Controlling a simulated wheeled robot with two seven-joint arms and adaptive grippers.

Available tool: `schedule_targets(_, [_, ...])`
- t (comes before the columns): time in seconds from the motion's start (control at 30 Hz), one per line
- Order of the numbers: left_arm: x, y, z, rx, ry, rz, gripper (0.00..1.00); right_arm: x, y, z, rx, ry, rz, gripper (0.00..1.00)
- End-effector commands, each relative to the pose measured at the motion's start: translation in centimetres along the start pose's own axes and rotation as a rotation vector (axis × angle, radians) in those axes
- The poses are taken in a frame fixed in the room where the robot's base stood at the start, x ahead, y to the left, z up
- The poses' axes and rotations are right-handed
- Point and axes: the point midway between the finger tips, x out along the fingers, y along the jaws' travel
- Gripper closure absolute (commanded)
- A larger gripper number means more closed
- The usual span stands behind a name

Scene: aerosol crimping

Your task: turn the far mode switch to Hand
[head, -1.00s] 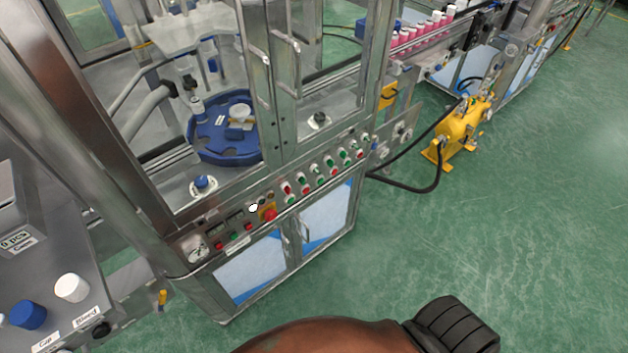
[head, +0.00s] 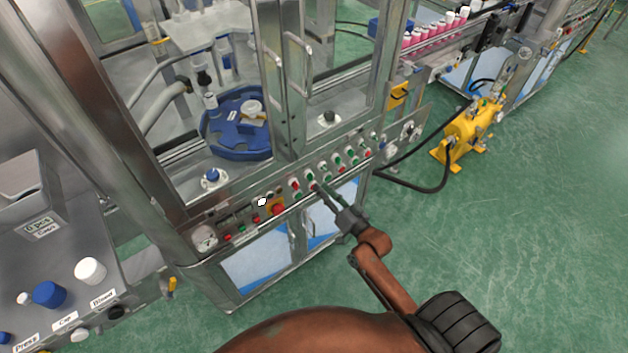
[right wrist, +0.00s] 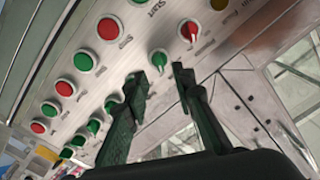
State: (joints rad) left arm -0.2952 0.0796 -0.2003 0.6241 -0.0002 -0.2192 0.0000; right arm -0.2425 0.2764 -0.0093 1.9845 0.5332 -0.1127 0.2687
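The cabinet's front control panel (head: 240,209) carries rows of red and green buttons and small knobs. I cannot tell which knob is the far mode switch, and its label is not readable. My right gripper (head: 320,189) reaches the panel's lower edge near the middle of the rows. In the right wrist view my right gripper (right wrist: 157,78) has its two fingers apart and empty. A green knob (right wrist: 159,60) shows just beyond and between the fingertips; contact cannot be told. A red knob with a white pointer (right wrist: 188,30) is further up. My left gripper is not in view.
Glass doors with metal handles (head: 306,70) stand above the panel. A yellow pump (head: 468,132) with a black hose sits on the green floor to the right. A grey console (head: 130,275) with blue and white caps is at the lower left. Open floor lies at right.

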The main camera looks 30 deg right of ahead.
Motion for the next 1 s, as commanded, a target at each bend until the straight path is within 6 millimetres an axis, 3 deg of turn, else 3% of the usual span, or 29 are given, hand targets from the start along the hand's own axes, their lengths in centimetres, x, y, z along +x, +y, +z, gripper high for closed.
schedule_targets(0.1, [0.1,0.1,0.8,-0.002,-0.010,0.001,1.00,2.1,0.0,0.1,0.002,0.001,0.000,0.76])
schedule_targets(0.33, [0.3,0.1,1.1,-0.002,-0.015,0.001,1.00,4.9,0.0,0.1,-0.001,-0.001,0.001,0.76])
schedule_targets(0.7, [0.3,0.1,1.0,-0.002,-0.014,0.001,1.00,5.5,0.1,0.1,-0.001,-0.002,0.002,0.76])
schedule_targets(1.0, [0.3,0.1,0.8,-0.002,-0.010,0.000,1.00,5.5,0.1,0.1,-0.001,-0.002,0.002,0.96])
